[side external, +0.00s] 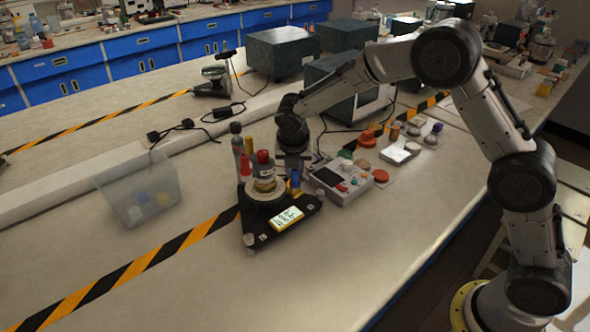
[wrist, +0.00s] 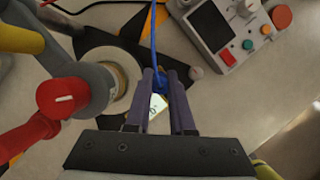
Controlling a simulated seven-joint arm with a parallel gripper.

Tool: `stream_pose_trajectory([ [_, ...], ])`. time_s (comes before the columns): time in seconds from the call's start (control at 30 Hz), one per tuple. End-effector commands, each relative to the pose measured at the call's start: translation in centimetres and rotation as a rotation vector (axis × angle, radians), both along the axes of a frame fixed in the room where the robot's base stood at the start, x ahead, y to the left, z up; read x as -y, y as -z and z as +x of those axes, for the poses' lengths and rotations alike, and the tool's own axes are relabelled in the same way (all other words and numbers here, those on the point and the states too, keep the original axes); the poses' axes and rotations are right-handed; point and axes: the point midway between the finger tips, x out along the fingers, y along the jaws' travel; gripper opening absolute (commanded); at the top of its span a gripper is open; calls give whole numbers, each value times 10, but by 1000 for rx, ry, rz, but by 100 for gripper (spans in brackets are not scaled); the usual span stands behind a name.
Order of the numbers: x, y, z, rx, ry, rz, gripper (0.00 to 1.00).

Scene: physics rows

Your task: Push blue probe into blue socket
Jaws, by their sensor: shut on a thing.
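My gripper (wrist: 160,74) points down over the black triangular base, with its two dark fingers close together. It is shut on the blue probe (wrist: 159,84), which shows as a small blue piece between the fingers, with a blue cable (wrist: 154,42) running up in the wrist view. In the side view my gripper (side external: 294,166) is just right of the round device, and a blue piece (side external: 295,182) shows below it. I cannot make out the blue socket, or whether the probe's tip touches anything. A red probe (wrist: 62,98) stands left of my gripper.
The black base (side external: 262,236) carries a round device (side external: 265,190) and a lit display (side external: 287,218). A grey meter box (side external: 342,183) stands close on the right. A clear bin (side external: 140,195) stands at the left. The table's front is clear.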

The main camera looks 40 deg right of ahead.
Motion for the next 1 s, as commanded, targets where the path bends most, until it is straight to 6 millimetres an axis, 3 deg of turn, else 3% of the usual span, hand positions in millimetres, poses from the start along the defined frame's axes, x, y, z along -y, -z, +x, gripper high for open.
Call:
stream_pose_trajectory([
  [0.2,0,3,0,0,0,0,0],
  [0.23,0,3,0,0,0,0,25],
  [0.4,0,2,0,0,0,0,55],
  [0.6,0,2,0,0,0,0,56],
  [0.7,0,2,0,0,0,0,71],
  [1.0,0,2,0,0,0,0,71],
])
